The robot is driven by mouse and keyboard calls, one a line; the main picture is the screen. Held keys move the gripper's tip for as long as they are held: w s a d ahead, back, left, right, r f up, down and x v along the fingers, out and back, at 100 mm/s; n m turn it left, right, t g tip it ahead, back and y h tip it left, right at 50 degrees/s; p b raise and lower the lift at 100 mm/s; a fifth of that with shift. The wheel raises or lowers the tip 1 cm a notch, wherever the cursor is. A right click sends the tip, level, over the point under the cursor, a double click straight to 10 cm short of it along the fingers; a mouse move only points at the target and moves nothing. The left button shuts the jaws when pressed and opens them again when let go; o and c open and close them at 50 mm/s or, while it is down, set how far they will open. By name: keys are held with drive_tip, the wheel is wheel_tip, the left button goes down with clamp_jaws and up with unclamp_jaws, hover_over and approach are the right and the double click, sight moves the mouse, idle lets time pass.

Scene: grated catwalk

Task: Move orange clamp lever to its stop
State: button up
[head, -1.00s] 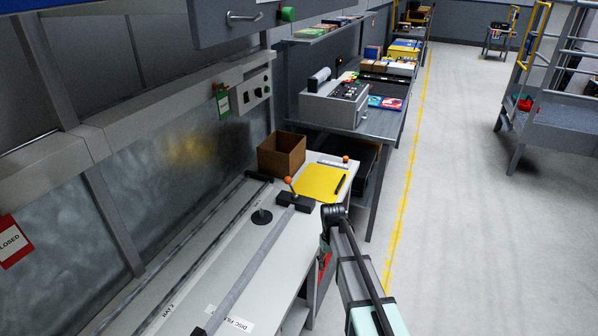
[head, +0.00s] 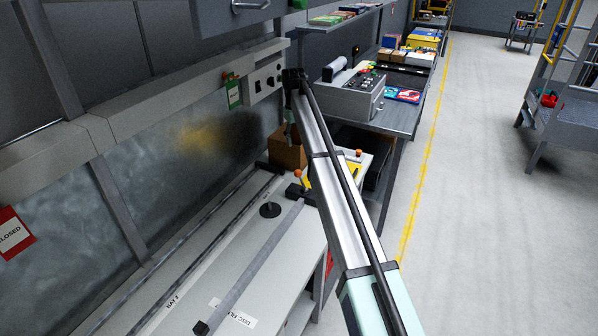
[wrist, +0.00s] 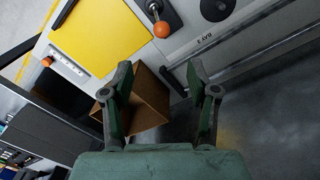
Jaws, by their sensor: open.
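The orange-knobbed lever (head: 297,174) stands on a dark clamp block at the far end of a grey bar on the bench. Part of the block is hidden behind my arm in the head view. In the wrist view its orange ball (wrist: 162,30) and black base show at the top, beyond my fingertips. My gripper (wrist: 159,68) is open and empty, above the bench near the brown box, apart from the lever. A second orange knob (head: 358,153) is at the bench's far corner; it also shows in the wrist view (wrist: 47,61).
An open brown box (head: 287,152) stands behind the lever, between my fingers in the wrist view (wrist: 151,98). A yellow sheet (wrist: 100,35) lies beside the lever. A black disc on a post (head: 270,210) stands nearby. The clouded panel (head: 180,160) borders the bench's left side.

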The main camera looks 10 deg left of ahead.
sight(298, 171)
drive_tip(key=f+p, duration=0.2)
drive_tip(key=f, duration=0.3)
drive_tip(key=f+p, duration=0.2)
drive_tip(key=f, duration=0.3)
drive_tip(key=w+f+p, duration=0.1)
drive_tip(key=f+p, duration=0.1)
drive_tip(key=f, duration=0.4)
drive_tip(key=shift+d, duration=0.1)
clamp_jaws()
